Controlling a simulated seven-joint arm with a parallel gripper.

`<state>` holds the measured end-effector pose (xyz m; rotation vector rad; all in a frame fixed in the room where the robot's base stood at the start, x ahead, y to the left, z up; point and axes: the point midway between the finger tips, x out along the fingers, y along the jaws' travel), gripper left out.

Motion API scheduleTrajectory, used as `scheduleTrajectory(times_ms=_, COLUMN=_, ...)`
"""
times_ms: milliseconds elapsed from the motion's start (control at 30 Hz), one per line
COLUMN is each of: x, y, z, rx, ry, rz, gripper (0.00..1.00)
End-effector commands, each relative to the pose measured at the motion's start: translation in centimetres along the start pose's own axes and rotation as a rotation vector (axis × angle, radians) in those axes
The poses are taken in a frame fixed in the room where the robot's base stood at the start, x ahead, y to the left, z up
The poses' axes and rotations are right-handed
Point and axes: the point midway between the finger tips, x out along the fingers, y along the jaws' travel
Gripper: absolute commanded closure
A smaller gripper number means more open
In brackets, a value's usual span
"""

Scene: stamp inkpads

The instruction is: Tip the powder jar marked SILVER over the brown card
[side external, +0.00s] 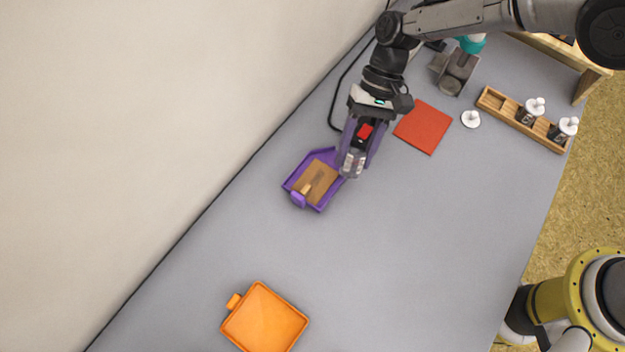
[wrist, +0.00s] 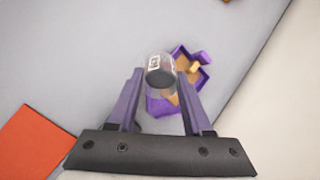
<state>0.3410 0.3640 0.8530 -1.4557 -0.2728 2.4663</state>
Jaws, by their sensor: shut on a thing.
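My gripper (side external: 357,152) has purple fingers shut on a small clear jar (side external: 351,166) with a label; the label is too small to read surely. The jar also shows between the fingertips in the wrist view (wrist: 160,76), with dark grey inside. It is held just right of and partly over the edge of a purple tray (side external: 327,154). The brown card (side external: 326,176) lies in this tray, with a dark streak and a small tan block (side external: 306,189) on it. In the wrist view, the jar and right finger hide part of the tray (wrist: 163,106). I cannot tell the jar's exact tilt.
A red square (side external: 423,127) lies right of my gripper. A white lid (side external: 470,119) lies beside a wooden rack (side external: 493,101) holding two white-lidded jars (side external: 531,110). A grey metal holder (side external: 455,71) stands behind. An orange tray (side external: 264,318) is at the front; the table's middle is clear.

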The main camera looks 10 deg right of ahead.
Motion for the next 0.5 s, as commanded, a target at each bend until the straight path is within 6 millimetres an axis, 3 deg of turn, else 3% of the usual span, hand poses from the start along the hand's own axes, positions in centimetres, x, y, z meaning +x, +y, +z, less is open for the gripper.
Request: scheduleTrajectory(times_ms=500, x=1.2, y=-2.6, z=0.2, rx=-0.004, ry=-0.001, rz=-0.003, gripper=1.0)
